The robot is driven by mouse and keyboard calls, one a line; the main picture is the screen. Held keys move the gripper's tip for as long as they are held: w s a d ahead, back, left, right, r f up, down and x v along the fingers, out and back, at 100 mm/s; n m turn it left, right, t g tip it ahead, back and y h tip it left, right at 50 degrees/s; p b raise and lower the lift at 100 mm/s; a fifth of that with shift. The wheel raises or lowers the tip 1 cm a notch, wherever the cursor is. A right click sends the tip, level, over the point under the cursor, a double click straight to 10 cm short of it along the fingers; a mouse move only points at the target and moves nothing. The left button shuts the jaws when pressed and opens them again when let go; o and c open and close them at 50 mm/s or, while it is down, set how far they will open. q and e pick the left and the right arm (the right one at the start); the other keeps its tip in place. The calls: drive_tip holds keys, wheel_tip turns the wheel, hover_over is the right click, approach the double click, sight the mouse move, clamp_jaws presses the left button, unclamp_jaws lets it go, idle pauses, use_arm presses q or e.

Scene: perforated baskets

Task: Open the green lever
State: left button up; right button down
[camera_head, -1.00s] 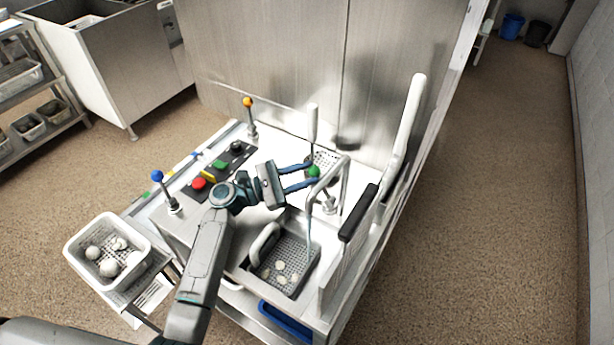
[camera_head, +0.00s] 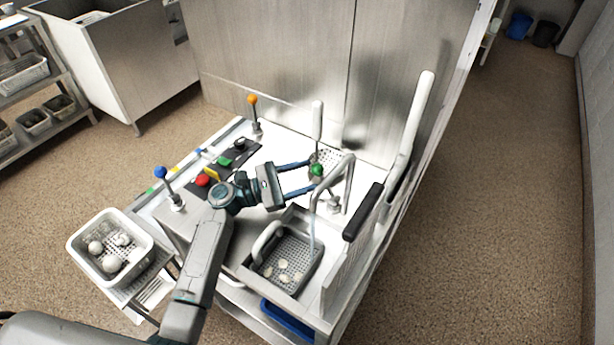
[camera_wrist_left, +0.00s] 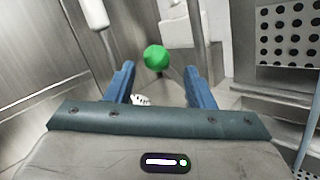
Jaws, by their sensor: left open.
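The green lever's round knob (camera_head: 317,170) stands beside the bent metal tap on the right part of the steel counter. My left gripper (camera_head: 310,175) is open, with its two blue fingers reaching toward the knob. In the left wrist view the green knob (camera_wrist_left: 156,58) appears between the finger tips of my left gripper (camera_wrist_left: 160,75), a little beyond them. I see no contact between fingers and knob. The lever's lower part is mostly hidden. My right gripper is not in view.
The metal tap (camera_head: 347,170) stands close right of the knob, over a perforated basket (camera_head: 310,262) with pale pieces. A blue lever (camera_head: 160,173) and an orange lever (camera_head: 252,99) stand to the left. A white basket (camera_head: 75,245) with white balls is at front left.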

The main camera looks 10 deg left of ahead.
use_arm(q)
drive_tip(key=b+v, duration=0.1)
drive_tip(key=v, duration=0.3)
drive_tip(key=b+v, duration=0.1)
drive_tip(key=v, duration=0.4)
drive_tip(key=shift+f+b, duration=0.2)
drive_tip(key=shift+b, duration=0.1)
drive_tip(key=shift+a, duration=0.25)
drive_tip(key=shift+s, duration=0.1)
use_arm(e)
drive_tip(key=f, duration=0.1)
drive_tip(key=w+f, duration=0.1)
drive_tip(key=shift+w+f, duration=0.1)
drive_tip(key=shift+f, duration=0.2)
use_arm(q)
drive_tip(key=shift+c, duration=0.4)
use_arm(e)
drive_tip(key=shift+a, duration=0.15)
